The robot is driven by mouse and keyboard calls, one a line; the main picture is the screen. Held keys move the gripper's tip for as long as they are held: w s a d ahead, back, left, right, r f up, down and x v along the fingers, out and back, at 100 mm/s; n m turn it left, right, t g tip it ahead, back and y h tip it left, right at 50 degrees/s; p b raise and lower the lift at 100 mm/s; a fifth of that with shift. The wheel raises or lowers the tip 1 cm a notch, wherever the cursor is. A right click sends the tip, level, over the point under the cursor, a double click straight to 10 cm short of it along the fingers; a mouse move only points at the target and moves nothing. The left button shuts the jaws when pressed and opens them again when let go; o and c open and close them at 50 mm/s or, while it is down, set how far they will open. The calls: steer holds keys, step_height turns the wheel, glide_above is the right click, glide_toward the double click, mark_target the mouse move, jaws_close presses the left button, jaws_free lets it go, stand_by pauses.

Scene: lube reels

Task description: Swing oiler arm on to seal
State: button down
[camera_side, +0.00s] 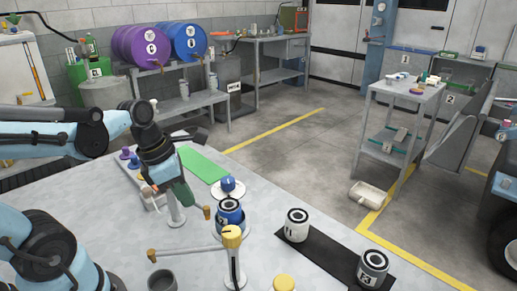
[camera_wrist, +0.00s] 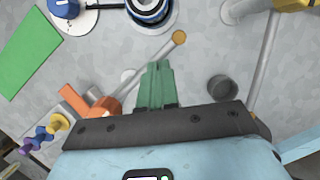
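My gripper (camera_side: 184,192) has green fingers pointing down; they look shut together with nothing seen between them in the wrist view (camera_wrist: 155,72). Just beside them is an oiler arm, a thin grey rod with a brass tip (camera_side: 207,212), running from an orange-topped post (camera_wrist: 103,107). The fingers overlap this rod in the wrist view; I cannot tell if they touch it. A second oiler arm (camera_side: 192,248) reaches left from a yellow-capped post (camera_side: 232,237). A blue reel (camera_side: 230,213) stands near the first brass tip, which is apart from it. I cannot pick out the seal.
A blue knob on a white disc (camera_side: 228,187) is behind the reel. A dark cup (camera_side: 162,281) and green mat (camera_side: 203,165) flank the bench's bare surface.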

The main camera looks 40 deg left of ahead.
steer(key=shift+w+a, duration=0.15)
steer(key=shift+w, duration=1.15)
